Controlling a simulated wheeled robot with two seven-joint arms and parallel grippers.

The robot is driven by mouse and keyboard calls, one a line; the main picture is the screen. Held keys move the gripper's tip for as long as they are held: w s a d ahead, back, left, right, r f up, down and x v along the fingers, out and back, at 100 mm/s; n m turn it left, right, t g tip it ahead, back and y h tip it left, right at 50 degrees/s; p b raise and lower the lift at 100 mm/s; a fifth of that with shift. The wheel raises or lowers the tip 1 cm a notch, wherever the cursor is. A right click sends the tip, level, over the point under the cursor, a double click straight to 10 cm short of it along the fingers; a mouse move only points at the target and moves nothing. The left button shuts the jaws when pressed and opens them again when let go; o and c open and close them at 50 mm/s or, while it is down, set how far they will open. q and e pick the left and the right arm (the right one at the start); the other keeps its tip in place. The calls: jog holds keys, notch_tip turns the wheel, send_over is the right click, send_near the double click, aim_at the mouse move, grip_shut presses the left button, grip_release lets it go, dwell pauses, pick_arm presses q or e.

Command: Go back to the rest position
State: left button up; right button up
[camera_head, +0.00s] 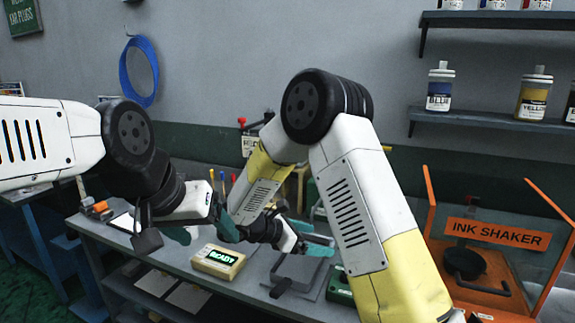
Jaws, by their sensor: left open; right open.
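My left gripper (206,230) comes in from the left on a white and black arm. Its teal fingers are spread apart above the left part of the workbench (195,284), with no object seen between them. My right gripper (318,243) hangs at the end of the folded white and yellow arm. Its teal fingers are apart and I see nothing held. It is over the bench, right of the READY box (218,261) and above a dark grey flat device (297,274). The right arm hides part of the bench behind it.
An orange-framed ink shaker (497,234) stands at the right. Ink bottles, blue (440,87) and yellow (533,96), stand on a wall shelf (480,118). A blue coil (138,70) hangs on the wall. A blue side table (32,190) is at the left.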

jog(key=s+d+r+m+g+y, duration=0.4)
jog(key=s+d+r+m+y, duration=0.2)
jog(key=s+d+r+m, duration=0.45)
jog(key=s+a+r+m+t+y, duration=0.1)
jog(key=s+r+m+t+y, duration=0.1)
jog(key=s+r+m+y, duration=0.1)
jog(key=s+a+r+m+t+y, duration=0.2)
jog(key=s+r+m+t+y, duration=0.1)
jog(key=s+m, duration=0.5)
jog(key=shift+s+a+r+y, duration=0.25)
jog(key=shift+s+r+y, duration=0.15)
jog(key=shift+y, duration=0.5)
